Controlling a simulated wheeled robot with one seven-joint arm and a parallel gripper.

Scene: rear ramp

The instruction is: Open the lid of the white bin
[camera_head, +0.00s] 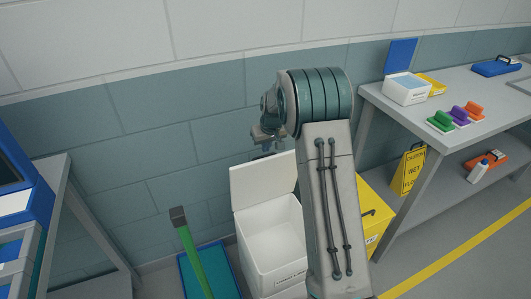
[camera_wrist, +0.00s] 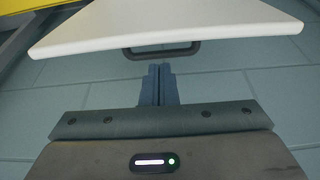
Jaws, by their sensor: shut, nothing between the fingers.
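The white bin (camera_head: 271,240) stands on the floor against the wall, partly hidden behind my arm. Its lid (camera_head: 262,181) is raised and leans up toward the wall, so the bin's inside shows and looks empty. In the wrist view the white lid (camera_wrist: 165,25) spans the top, with a dark handle (camera_wrist: 162,51) at its edge. My gripper (camera_wrist: 159,72) is shut and empty, its fingertips just short of the handle in that view. In the head view my gripper (camera_head: 266,141) is above the lid's upper edge; whether it touches is hard to tell.
A yellow bin (camera_head: 371,214) stands to the right of the white bin. A blue tray (camera_head: 215,268) and a green-handled tool (camera_head: 192,255) are at its left. A grey workbench (camera_head: 459,135) with boxes and brushes is on the right. A yellow wet-floor sign (camera_head: 409,171) stands by its leg.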

